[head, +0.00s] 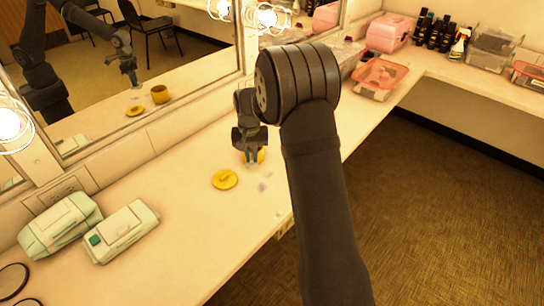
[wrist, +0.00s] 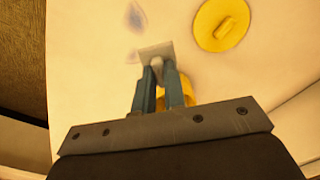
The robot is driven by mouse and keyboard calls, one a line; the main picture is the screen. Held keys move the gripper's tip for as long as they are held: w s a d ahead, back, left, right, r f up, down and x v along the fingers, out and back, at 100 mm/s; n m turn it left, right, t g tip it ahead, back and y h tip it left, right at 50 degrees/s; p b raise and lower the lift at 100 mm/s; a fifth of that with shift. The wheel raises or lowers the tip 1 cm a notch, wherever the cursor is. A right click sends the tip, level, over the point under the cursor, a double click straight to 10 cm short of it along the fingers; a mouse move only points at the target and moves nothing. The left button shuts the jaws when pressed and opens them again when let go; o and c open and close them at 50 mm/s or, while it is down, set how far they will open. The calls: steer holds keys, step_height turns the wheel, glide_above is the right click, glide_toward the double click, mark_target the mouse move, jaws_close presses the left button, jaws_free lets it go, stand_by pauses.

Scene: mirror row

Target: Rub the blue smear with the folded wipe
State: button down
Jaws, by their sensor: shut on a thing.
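My gripper (wrist: 159,74) is shut on the pale folded wipe (wrist: 150,49), whose flat end sticks out past the fingertips in the wrist view. In the head view my gripper (head: 251,161) is low over the counter. The blue smear (wrist: 136,16) is a bluish-grey streak on the counter, a short way beyond the wipe in the wrist view. It looks like the purplish mark (head: 262,188) in the head view. A fainter mark (wrist: 132,57) lies right beside the wipe. I cannot tell whether the wipe touches the counter.
A yellow lid (wrist: 221,24) lies beside the gripper, also in the head view (head: 225,180). A yellow pot (head: 260,155) is partly hidden behind the gripper. Two pale green cases (head: 122,232) stand at left. A mirror (head: 180,60) runs along the back. The counter's front edge is near.

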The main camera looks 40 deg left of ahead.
steer(key=shift+s+f, duration=0.1)
steer(key=shift+f, duration=3.6)
steer(key=shift+d+f, duration=0.15)
steer(key=shift+f, duration=0.05)
steer(key=shift+d+f, duration=0.1)
steer(key=shift+d, duration=3.35)
steer(key=shift+w+a, duration=0.1)
steer(key=shift+w, duration=0.8)
steer(key=shift+s+a, duration=0.1)
steer(key=shift+a, duration=3.45)
steer(key=shift+w, duration=0.75)
steer(key=shift+w+d, duration=0.1)
steer(key=shift+d, duration=3.5)
steer(key=shift+w+a, duration=0.15)
steer(key=shift+w, duration=0.65)
steer(key=shift+a, duration=3.5)
step_height(320, 180, up, 8)
